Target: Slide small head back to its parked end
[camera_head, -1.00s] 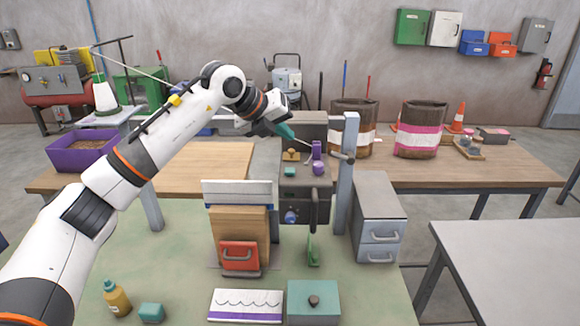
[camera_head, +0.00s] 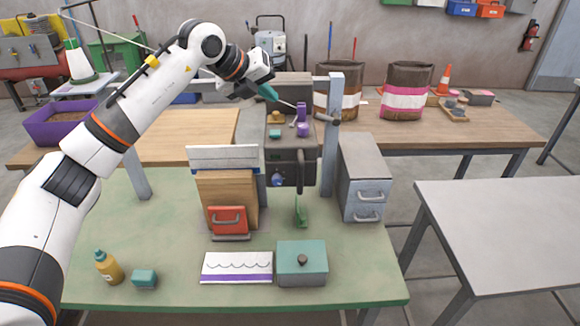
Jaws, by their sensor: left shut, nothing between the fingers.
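My left gripper (camera_head: 269,92) has teal fingers, which are shut and empty. It is above and to the left of a small upright purple part (camera_head: 301,112) on top of the dark machine (camera_head: 291,153). A thin pale rod runs from near the fingertips toward the purple part; I cannot tell whether the fingers touch it. A purple knob (camera_head: 304,130) sits just below that part, with a yellow block (camera_head: 276,117) and a teal block (camera_head: 275,134) to its left. I cannot tell for sure which part is the small head. My right gripper is not in view.
A grey post (camera_head: 332,140) stands right of the machine, beside a grey drawer cabinet (camera_head: 362,170). A teal box (camera_head: 301,263) and mustard bottle (camera_head: 109,267) stand on the green table (camera_head: 200,296).

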